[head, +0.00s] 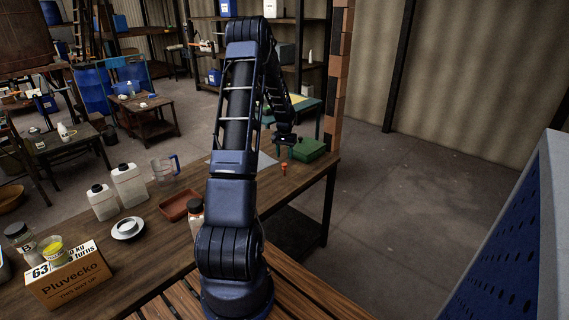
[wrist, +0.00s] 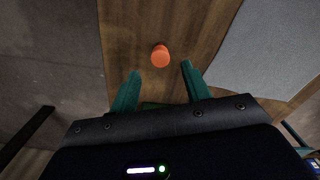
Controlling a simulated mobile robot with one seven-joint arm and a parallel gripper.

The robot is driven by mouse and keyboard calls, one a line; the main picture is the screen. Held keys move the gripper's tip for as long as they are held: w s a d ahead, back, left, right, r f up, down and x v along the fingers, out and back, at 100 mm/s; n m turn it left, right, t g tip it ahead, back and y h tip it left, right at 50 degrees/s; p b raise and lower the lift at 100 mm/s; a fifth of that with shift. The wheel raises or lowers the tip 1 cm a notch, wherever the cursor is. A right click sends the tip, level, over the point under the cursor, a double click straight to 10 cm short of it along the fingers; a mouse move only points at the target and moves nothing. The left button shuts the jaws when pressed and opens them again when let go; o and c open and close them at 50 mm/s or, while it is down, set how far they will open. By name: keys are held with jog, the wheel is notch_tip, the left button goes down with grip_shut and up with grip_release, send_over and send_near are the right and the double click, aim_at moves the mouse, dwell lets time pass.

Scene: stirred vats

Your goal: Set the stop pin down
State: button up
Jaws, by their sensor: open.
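The stop pin, which I take to be the small orange-red piece (head: 284,168), stands on the wooden bench near its far right end. In the wrist view its round orange top (wrist: 160,55) shows just beyond the fingertips, between their lines and apart from both. My gripper (wrist: 161,68) is open, with two green fingers spread and nothing between them. In the head view my gripper (head: 285,140) is small and dark, above the bench near the pin and a green box. The pin's lower part is mostly hidden in the wrist view.
The green box (head: 307,149) sits at the bench's far right corner. A grey sheet (wrist: 260,50) lies beside the pin. A reddish tray (head: 178,206), white jugs (head: 129,185), a clear pitcher (head: 163,169) and a Pluvecko carton (head: 70,279) stand along the bench (head: 150,258).

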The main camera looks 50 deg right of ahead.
aim_at(284, 164)
jog(key=shift+r, duration=1.5)
jog(key=shift+w+a+r, duration=0.15)
jog(key=shift+r, duration=0.05)
jog(key=w+a+r+n+t, duration=0.1)
jog(key=w+a+r+n, duration=0.2)
jog(key=a+r, duration=1.05)
jog(key=w+a+r+n+t, duration=0.1)
jog(key=w+a+r+n, duration=0.25)
jog(key=a+r, duration=1)
jog(key=s+a+r+n+t, duration=0.15)
jog(key=s+a, duration=0.25)
jog(key=a, duration=0.5)
jog(key=s+a+r+n, duration=0.15)
jog(key=s+a, duration=0.25)
jog(key=a, duration=0.5)
jog(key=s+a+n, duration=0.2)
jog(key=s+a, duration=0.2)
jog(key=a, duration=0.5)
jog(key=s+a+n+t, duration=0.1)
jog(key=s+a+n, duration=0.1)
jog(key=s+a, duration=0.4)
jog(key=shift+s+a+f, duration=0.3)
jog(key=shift+s+a, duration=0.1)
jog(key=shift+s, duration=1.05)
